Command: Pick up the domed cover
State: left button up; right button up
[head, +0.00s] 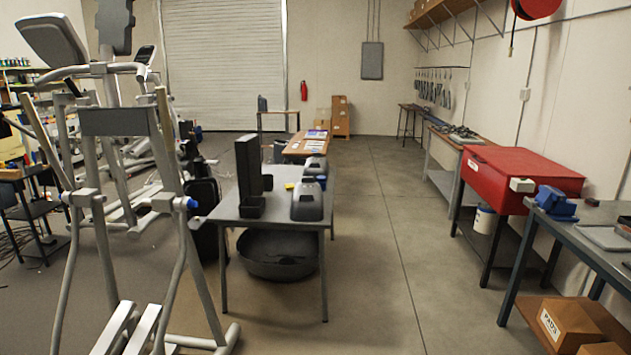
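Two dark grey rounded housings that look like domed covers are on the small grey table (235,211) in the middle distance. The nearer domed cover (307,201) sits near the table's right front edge. The farther domed cover (315,166) sits behind it, with a small blue thing beside it. I cannot tell which one the task means. Neither of my grippers is in view.
An elliptical machine (120,125) stands close on the left. A black upright part (248,170) stands on the small table, with a dark round tub (278,254) beneath. A red bin (520,175) and workbench (590,235) line the right. The middle aisle (400,240) is clear.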

aim_at(317, 164)
jog(key=i+l+z, duration=0.25)
jog(key=i+l, duration=0.2)
jog(key=l, duration=0.2)
jog(key=i+l+z, duration=0.2)
jog(key=i+l, duration=0.4)
jog(key=i, duration=0.35)
jog(key=i+l+u, duration=0.15)
jog(key=i, duration=0.35)
jog(key=i+l, duration=0.15)
jog(key=i, duration=0.35)
jog(key=i+j, duration=0.1)
jog(key=i, duration=1.55)
jog(key=i+l+u, duration=0.1)
jog(key=i+u, duration=0.15)
jog(key=i, duration=0.2)
jog(key=i+l+u, duration=0.15)
jog(key=i+u, duration=0.15)
jog(key=i, duration=0.15)
jog(key=i+l+u, duration=0.25)
jog(key=i, duration=0.15)
jog(key=i+l+u, duration=0.2)
jog(key=u, duration=0.15)
jog(key=i+l+u, duration=0.5)
jog(key=u, duration=0.15)
